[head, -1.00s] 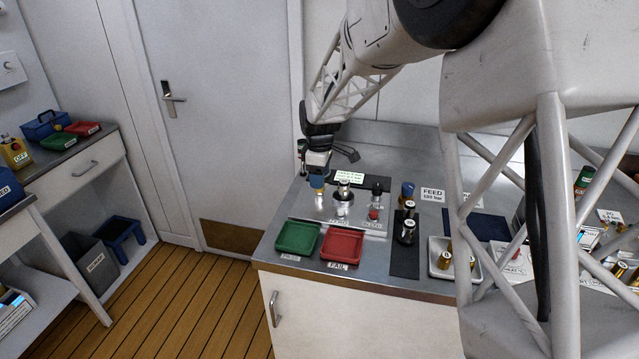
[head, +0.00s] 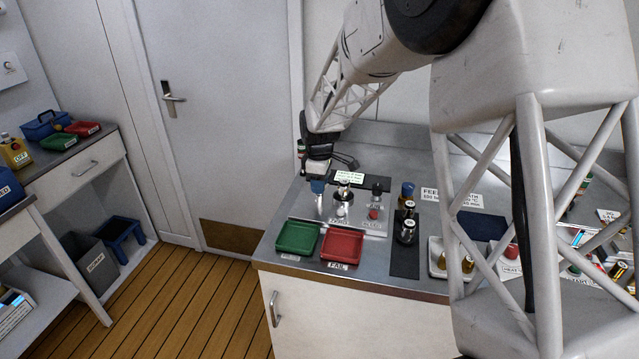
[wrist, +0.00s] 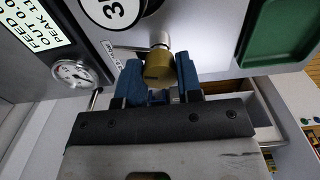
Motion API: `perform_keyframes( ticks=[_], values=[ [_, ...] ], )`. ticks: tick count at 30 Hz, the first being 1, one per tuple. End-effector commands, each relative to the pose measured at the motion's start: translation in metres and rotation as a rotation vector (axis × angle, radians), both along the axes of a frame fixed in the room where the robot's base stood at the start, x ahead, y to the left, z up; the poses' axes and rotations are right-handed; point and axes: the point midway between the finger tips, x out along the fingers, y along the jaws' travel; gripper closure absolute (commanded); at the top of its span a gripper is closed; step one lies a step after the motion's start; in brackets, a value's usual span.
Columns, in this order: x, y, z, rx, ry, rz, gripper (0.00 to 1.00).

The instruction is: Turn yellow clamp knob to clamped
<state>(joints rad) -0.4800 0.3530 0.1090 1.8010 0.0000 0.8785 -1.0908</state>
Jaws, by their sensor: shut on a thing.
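The yellow clamp knob (wrist: 158,68) shows in the wrist view as a brass-yellow round piece between the two blue fingers of my gripper (wrist: 160,85). The fingers are shut on it from both sides. A thin metal rod (wrist: 130,48) lies just behind the knob. In the head view my gripper (head: 318,187) is at the left end of the fill panel (head: 352,222), with blue fingers pointing down. The knob cannot be made out there, and its turned position cannot be read.
A pressure gauge (wrist: 75,73) and a lit display (wrist: 30,28) are close to the fingers. A silver fitting (head: 343,194) stands just right of my gripper. Green (head: 297,252) and red (head: 341,262) trays lie in front. Bottles (head: 406,230) stand to the right.

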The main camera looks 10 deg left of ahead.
Motion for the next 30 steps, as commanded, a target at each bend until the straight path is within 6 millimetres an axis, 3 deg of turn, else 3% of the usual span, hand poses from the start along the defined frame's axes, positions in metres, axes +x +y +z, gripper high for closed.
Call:
perform_keyframes(
  ticks=[14,30],
  values=[
    [-0.0002,-0.0001,0.0002,0.0,0.0,-0.102,0.91],
    [-0.0003,-0.0001,-0.0002,-0.001,0.001,-0.545,0.91]
  ],
)
